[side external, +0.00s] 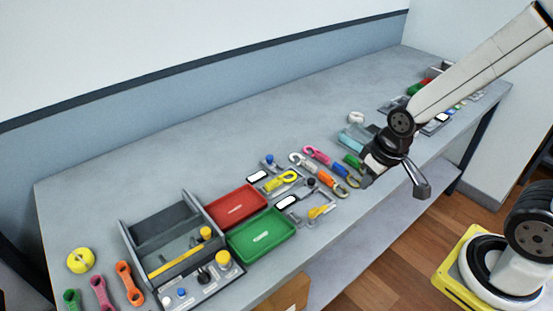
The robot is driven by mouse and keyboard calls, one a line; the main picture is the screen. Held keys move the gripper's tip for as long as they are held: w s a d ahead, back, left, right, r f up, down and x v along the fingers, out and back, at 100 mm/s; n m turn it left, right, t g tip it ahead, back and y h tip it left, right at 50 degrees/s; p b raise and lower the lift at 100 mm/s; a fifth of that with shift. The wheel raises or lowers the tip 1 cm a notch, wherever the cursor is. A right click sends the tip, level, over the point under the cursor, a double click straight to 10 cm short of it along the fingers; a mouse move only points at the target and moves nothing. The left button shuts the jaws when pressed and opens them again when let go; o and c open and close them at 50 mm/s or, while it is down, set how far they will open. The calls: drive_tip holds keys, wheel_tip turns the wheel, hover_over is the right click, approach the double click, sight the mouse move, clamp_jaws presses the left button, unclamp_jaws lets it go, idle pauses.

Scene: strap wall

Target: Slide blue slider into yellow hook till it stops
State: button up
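A yellow hook (282,181) lies on a small grey fixture near the middle of the bench. A small blue piece (269,158), which may be the blue slider, sits at the back of the same fixture, apart from the hook. My gripper (366,180) is to the right of both, low over the front part of the bench, near the row of coloured hooks. Its fingers are small and partly hidden by the wrist, so I cannot tell whether they are open or hold anything.
Pink, orange and pale hooks (318,156) lie between the fixture and my gripper. A second fixture with a yellow piece (319,212) stands in front. Red (213,203) and green (244,252) trays and a grey toolbox (125,232) are left. The bench behind is clear.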

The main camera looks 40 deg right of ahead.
clamp_jaws()
drive_tip(key=w+f+n, duration=0.1)
drive_tip(key=w+f, duration=0.1)
drive_tip(key=w, duration=1.5)
drive_tip(key=w+a+f+t, duration=0.1)
drive_tip(key=w+f, duration=0.2)
drive_tip(key=w, duration=1.5)
drive_tip(key=shift+w+a+f+n+y, duration=0.2)
drive_tip(key=shift+a+n+y, duration=0.1)
drive_tip(key=shift+n, duration=0.1)
drive_tip(key=shift+f, duration=0.1)
